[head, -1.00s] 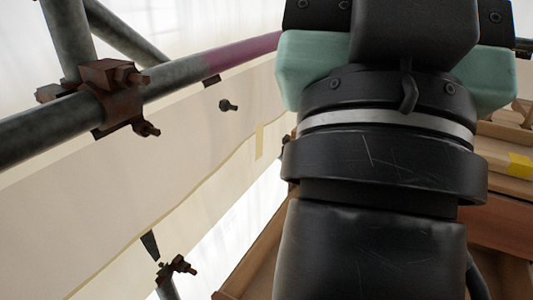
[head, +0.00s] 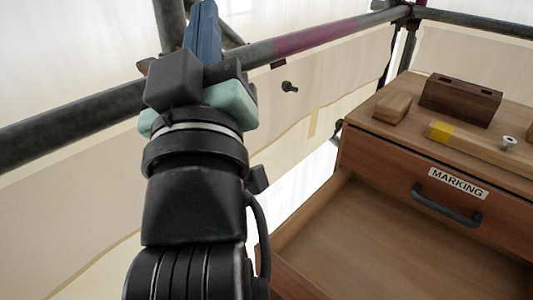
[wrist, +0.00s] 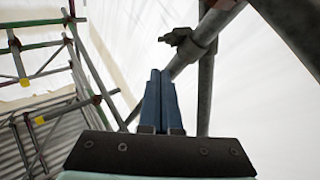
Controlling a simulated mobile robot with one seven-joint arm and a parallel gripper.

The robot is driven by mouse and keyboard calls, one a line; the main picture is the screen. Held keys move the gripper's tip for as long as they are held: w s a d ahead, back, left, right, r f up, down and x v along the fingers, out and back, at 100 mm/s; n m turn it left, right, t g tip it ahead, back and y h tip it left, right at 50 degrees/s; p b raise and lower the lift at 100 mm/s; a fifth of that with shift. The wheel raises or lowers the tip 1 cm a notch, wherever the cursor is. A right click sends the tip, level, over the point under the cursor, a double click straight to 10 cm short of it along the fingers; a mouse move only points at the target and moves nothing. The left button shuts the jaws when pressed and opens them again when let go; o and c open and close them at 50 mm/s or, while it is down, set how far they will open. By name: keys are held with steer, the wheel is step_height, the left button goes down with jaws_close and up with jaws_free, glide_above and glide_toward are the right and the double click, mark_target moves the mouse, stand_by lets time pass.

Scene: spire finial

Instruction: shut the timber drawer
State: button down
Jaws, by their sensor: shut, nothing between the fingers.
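An open timber drawer (head: 380,240) sits low in a wooden cabinet at the right of the head view. I see its bare inside and part of its left wall; its front is outside the picture, and I see no label for it. A closed drawer front (head: 405,185) above it has a dark handle and a plate reading MARKING. My gripper (head: 207,12) is raised well to the left of the cabinet, in front of the scaffold. Its blue fingers also show in the wrist view (wrist: 161,78), pressed together and empty.
On the cabinet top lie a dark wood block (head: 460,100), a small pale block (head: 392,108), a yellow-marked timber strip (head: 480,145) and a bolt (head: 508,143). A scaffold rail (head: 290,42) runs behind my arm. The drawer inside looks empty.

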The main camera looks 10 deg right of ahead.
steer(key=w+a+f+n+g+p, duration=0.2)
steer(key=w+f+n+g+p, duration=0.35)
steer(key=f, duration=0.35)
steer(key=n+g+h+p, duration=0.6)
steer(key=n+g+p, duration=0.6)
steer(key=n+p, duration=0.3)
glide_toward(289, 272)
steer(key=shift+n, duration=0.75)
steer(key=b+x, duration=0.4)
steer(key=x, duration=0.1)
steer(key=shift+s+a+f, duration=0.1)
steer(key=shift+f, duration=0.2)
steer(key=shift+w+d, duration=0.25)
steer(key=shift+d, duration=0.05)
